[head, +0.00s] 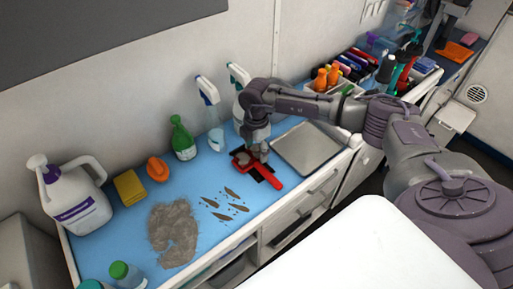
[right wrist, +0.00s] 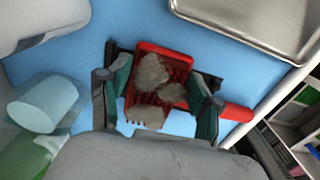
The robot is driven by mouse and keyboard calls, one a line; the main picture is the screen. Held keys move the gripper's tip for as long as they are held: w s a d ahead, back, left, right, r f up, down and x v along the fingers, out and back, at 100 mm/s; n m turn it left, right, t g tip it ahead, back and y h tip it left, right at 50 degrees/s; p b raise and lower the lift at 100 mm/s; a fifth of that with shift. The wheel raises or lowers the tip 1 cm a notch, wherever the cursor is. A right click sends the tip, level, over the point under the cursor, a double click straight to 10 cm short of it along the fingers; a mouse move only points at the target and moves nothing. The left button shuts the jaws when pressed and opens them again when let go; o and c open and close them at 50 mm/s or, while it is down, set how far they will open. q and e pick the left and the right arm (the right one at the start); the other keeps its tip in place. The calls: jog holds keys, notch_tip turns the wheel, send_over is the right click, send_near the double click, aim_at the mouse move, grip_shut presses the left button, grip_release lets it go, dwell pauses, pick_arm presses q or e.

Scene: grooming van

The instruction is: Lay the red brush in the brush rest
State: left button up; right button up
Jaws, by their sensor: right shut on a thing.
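The red brush (head: 273,181) is at the blue worktop, left of the metal tray, with its handle toward the front right. In the right wrist view the brush (right wrist: 236,112) shows its red bristles with grey fur clumps on them. My right gripper (head: 258,157) is over the brush head from above. In the right wrist view the fingers of this gripper (right wrist: 160,92) are shut on both sides of the brush head. Dark pieces show around the brush; I cannot tell whether they are the brush rest, or whether the brush touches it. My left gripper is not in view.
A metal tray (head: 306,147) lies close to the right. Spray bottles (head: 211,113) and a green bottle (head: 182,139) stand behind. A fur pile (head: 172,232) and dark tufts (head: 225,205) lie on the worktop (head: 215,240) to the left. A crate of bottles is farther right.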

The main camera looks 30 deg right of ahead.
jog(key=shift+f, duration=0.1)
jog(key=shift+f, duration=0.15)
jog(key=o, duration=1.2)
jog(key=shift+c, duration=0.2)
jog(key=shift+r, duration=0.2)
jog(key=shift+r, duration=0.25)
notch_tip(320, 180, up, 12)
jog(key=b, duration=0.2)
jog(key=shift+f, duration=0.2)
